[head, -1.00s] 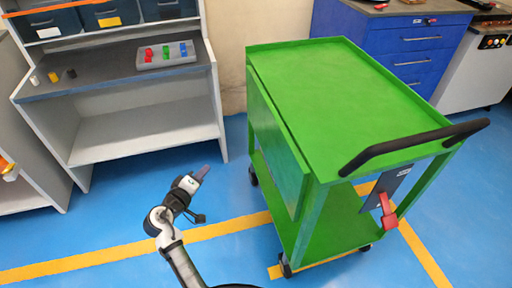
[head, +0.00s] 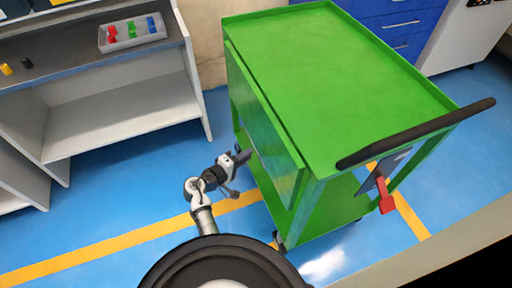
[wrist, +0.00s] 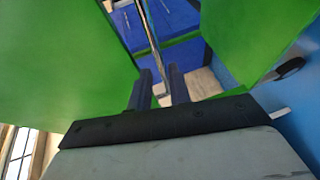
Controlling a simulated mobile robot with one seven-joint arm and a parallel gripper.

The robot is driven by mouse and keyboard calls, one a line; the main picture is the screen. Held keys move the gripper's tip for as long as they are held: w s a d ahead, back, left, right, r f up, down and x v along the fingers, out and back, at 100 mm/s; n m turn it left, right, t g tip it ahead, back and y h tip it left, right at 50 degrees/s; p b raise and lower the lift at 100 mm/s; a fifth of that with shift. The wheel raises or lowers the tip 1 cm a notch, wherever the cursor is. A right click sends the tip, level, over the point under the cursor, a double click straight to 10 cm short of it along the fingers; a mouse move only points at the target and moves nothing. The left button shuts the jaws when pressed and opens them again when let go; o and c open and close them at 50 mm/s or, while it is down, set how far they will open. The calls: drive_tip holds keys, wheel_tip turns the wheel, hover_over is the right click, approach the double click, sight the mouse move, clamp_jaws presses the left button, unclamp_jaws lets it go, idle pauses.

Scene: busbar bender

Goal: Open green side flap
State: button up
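The green side flap (head: 262,125) hangs down along the left side of the green cart (head: 335,80). My gripper (head: 243,155) is at the flap's lower edge in the head view, low beside the cart. In the wrist view, my gripper (wrist: 160,75) has its two dark fingers apart, with a gap between them. A large green surface (wrist: 60,70) fills the left of the wrist view, and another green surface (wrist: 245,40) is at the right. I cannot tell whether the fingers touch the flap.
The cart has a black handle (head: 420,135) and a red lever (head: 386,197) on its near end. A grey workbench (head: 110,115) with a tray of coloured pieces (head: 132,33) stands at the left. Blue drawers (head: 390,25) stand behind the cart. Blue floor is clear left of the cart.

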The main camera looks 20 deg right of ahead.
drive_tip(key=x, duration=0.5)
drive_tip(key=shift+w+d+f, duration=0.1)
drive_tip(key=shift+w+d, duration=0.1)
drive_tip(key=shift+d, duration=0.05)
clamp_jaws()
